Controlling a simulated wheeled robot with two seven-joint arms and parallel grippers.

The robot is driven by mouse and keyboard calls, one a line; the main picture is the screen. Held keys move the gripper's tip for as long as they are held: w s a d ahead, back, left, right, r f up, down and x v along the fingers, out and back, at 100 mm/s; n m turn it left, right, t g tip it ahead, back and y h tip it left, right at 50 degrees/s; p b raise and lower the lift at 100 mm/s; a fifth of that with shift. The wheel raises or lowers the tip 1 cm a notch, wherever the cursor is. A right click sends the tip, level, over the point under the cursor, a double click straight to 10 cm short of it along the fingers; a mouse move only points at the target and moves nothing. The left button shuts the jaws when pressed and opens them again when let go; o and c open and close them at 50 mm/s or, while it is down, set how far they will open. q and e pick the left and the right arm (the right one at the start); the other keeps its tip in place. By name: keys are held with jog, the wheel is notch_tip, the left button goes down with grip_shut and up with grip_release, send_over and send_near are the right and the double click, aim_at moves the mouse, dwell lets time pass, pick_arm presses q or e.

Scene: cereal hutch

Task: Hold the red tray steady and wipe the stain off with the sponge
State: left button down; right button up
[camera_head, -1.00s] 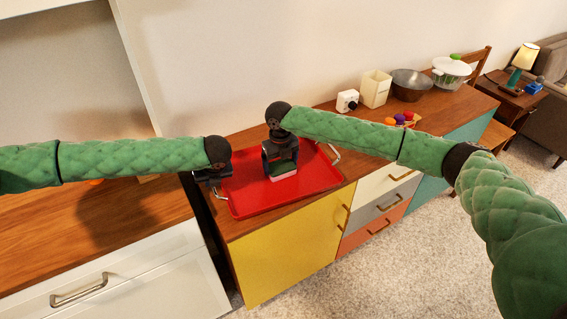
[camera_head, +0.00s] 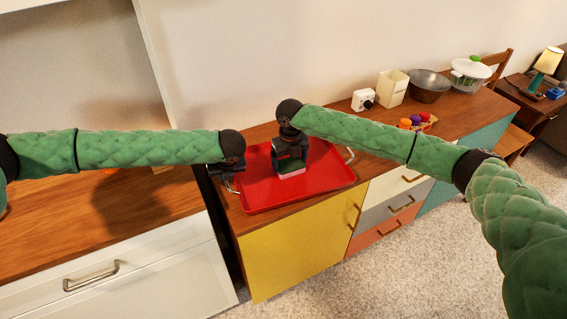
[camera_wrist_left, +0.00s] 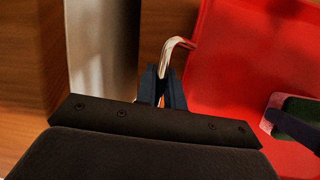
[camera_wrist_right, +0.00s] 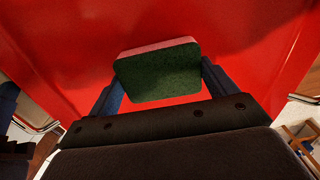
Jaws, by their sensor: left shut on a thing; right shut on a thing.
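The red tray (camera_head: 318,187) lies on the wooden top of the colourful cabinet, with a metal handle at each end. My left gripper (camera_head: 228,178) is shut on the tray's left handle (camera_wrist_left: 178,44), which runs between its fingers in the left wrist view (camera_wrist_left: 162,84). My right gripper (camera_head: 289,168) is over the middle of the tray, shut on the sponge. The sponge (camera_wrist_right: 158,72) is green with a pink face turned to the tray; it is held low, and I cannot tell if it touches. No stain shows on the visible tray surface.
To the right on the cabinet top stand a small white device (camera_head: 363,99), a cream container (camera_head: 393,88), a metal bowl (camera_head: 428,86), a lidded pot (camera_head: 469,74) and small colourful items (camera_head: 416,122). A dark gap separates the cabinet from the left counter (camera_head: 120,212).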

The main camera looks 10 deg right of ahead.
aim_at(299, 161)
jog(key=d, duration=0.3)
jog(key=shift+w+d, duration=0.15)
jog(key=shift+w, duration=0.2)
jog(key=shift+d+r, duration=0.1)
jog(key=shift+r, duration=3.95)
pick_arm(q)
jog(key=c, duration=1.4)
grip_release()
jog(key=v, duration=1.2)
